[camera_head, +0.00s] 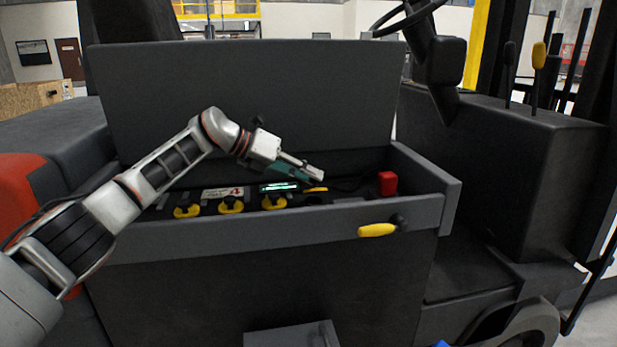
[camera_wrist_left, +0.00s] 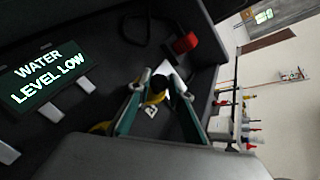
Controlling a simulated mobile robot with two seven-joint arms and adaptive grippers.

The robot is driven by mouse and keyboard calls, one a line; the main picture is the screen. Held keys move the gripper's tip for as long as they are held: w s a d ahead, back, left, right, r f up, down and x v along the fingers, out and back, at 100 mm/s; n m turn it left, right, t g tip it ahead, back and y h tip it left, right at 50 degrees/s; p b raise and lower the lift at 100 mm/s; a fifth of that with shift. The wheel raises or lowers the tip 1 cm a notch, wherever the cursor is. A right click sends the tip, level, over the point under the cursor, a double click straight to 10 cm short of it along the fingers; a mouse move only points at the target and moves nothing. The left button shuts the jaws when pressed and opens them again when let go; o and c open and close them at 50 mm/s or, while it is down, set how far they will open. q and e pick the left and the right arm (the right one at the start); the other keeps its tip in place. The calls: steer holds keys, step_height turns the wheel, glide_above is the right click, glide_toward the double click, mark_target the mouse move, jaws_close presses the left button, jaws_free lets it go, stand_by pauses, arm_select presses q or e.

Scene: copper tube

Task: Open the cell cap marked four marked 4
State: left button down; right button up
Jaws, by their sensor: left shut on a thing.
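My left gripper (camera_head: 314,177) reaches down into the open battery compartment, over the rightmost yellow cell cap (camera_head: 316,189). In the left wrist view its two teal fingers (camera_wrist_left: 160,84) are closed around the yellow cap (camera_wrist_left: 155,98) and its dark top. A small white mark, too small to read surely, shows beside this cap (camera_wrist_left: 150,111). Three more yellow caps (camera_head: 186,211) (camera_head: 231,207) (camera_head: 274,202) sit in a row to the left. Part of another yellow cap shows by the lower finger (camera_wrist_left: 100,128). My right gripper is in neither view.
A lit display reading "WATER LEVEL LOW" (camera_wrist_left: 46,78) stands near the gripper. A red block (camera_head: 387,183) and a black cable are to the right. The raised grey lid (camera_head: 250,85) stands behind; the front wall (camera_head: 290,232) carries a yellow handle (camera_head: 377,230).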

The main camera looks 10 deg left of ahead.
arm_select(q)
steer(key=c, duration=1.9)
jaws_free()
steer(key=v, duration=1.2)
steer(key=shift+s+d, duration=0.1)
